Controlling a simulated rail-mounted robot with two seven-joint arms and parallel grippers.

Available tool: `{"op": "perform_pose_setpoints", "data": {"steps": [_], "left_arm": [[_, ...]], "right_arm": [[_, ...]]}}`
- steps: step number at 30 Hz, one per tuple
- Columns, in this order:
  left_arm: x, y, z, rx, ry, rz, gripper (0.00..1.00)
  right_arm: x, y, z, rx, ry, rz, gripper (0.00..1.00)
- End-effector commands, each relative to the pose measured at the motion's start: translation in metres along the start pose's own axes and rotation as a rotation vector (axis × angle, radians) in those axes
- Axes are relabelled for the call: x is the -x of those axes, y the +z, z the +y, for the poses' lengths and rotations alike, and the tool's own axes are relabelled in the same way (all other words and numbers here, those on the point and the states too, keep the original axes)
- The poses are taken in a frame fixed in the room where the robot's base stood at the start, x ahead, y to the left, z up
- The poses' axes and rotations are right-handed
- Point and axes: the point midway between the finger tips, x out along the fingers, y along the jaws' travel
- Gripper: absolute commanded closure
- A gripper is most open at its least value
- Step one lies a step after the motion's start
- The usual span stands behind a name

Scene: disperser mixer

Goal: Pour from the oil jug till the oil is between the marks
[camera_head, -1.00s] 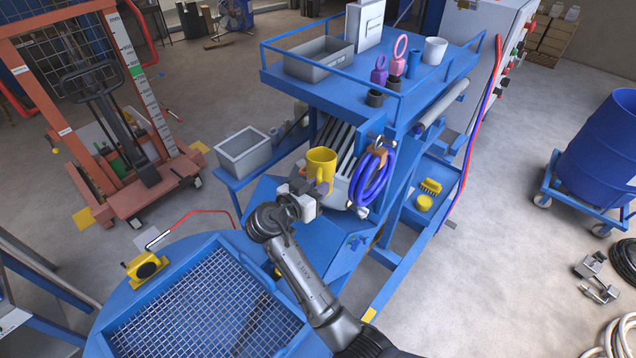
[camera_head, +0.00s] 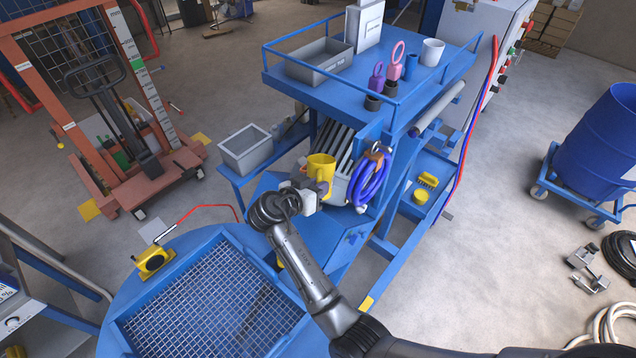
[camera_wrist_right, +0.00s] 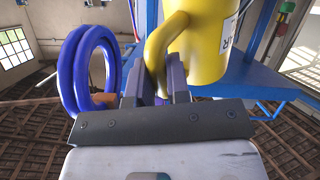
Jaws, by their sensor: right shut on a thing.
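The yellow oil jug (camera_head: 321,164) is held near the machine's ribbed motor housing, left of the coiled blue hose. It looks roughly upright in the head view. My right gripper (camera_head: 317,187) is shut on the jug's handle. In the right wrist view the dark fingers (camera_wrist_right: 157,82) close around the yellow handle of the jug (camera_wrist_right: 208,38), and part of a label shows on its side. The oil and the level marks cannot be made out. My left gripper is not in view.
The blue hose coil (camera_head: 370,178) hangs close to the right of the jug. Above is the blue railed platform (camera_head: 420,88) with a grey tray (camera_head: 320,62) and lifting eyes. A grey bin (camera_head: 246,150) is at left. The mesh-covered blue vessel (camera_head: 205,310) lies in front.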

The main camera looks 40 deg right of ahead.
Motion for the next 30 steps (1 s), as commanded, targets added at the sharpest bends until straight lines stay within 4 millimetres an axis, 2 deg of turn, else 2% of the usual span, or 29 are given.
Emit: {"op": "perform_pose_setpoints", "data": {"steps": [30], "left_arm": [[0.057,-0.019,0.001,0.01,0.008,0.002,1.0]], "right_arm": [[0.001,-0.022,0.0,0.152,0.001,-0.227,1.0]]}}
